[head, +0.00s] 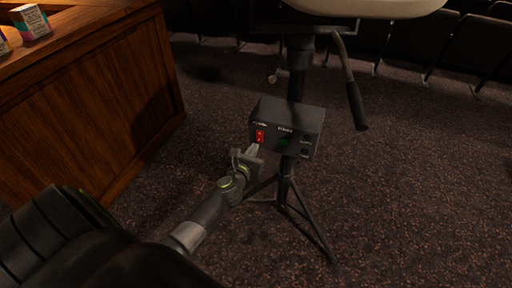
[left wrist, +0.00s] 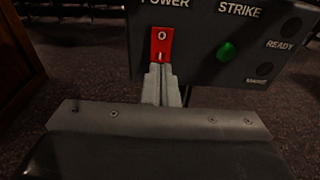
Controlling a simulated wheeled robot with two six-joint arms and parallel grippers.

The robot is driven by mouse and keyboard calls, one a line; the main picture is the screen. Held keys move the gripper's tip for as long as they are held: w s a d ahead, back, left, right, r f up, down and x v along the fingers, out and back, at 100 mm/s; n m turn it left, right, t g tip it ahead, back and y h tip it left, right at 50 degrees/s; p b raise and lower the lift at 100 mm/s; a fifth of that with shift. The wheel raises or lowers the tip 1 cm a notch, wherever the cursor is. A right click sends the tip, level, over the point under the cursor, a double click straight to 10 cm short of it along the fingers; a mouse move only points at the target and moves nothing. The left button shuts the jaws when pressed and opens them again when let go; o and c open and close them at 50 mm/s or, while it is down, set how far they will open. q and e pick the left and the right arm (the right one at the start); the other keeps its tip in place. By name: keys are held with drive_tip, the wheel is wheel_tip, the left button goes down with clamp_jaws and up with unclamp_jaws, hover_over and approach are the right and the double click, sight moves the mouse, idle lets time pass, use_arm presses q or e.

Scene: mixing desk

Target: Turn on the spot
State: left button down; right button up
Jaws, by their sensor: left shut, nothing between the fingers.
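A dark control box (head: 288,127) is mounted on the tripod stand in the head view. Its face has a red rocker switch (head: 260,136) at the left and a green button (head: 285,142) under the word STRIKE. In the left wrist view the red switch (left wrist: 162,42) shows an "O" near its top under POWER, and the green button (left wrist: 227,52) is to its right. My left gripper (head: 253,150) is shut and empty. Its fingertips (left wrist: 159,70) are at the switch's lower end; I cannot tell whether they touch. The cream-coloured spot housing (head: 365,7) is cut off at the top.
A wooden desk (head: 95,105) stands at the left with a small carton (head: 30,23) on top. The tripod's legs (head: 312,230) spread below the box, and a black handle (head: 352,90) hangs at its right. Dark seats line the back. Carpet at the right is clear.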

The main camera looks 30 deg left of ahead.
sight(260, 136)
use_arm(q)
drive_tip(key=shift+x, duration=1.1)
drive_tip(key=shift+w, duration=0.3)
drive_tip(key=shift+a, duration=0.1)
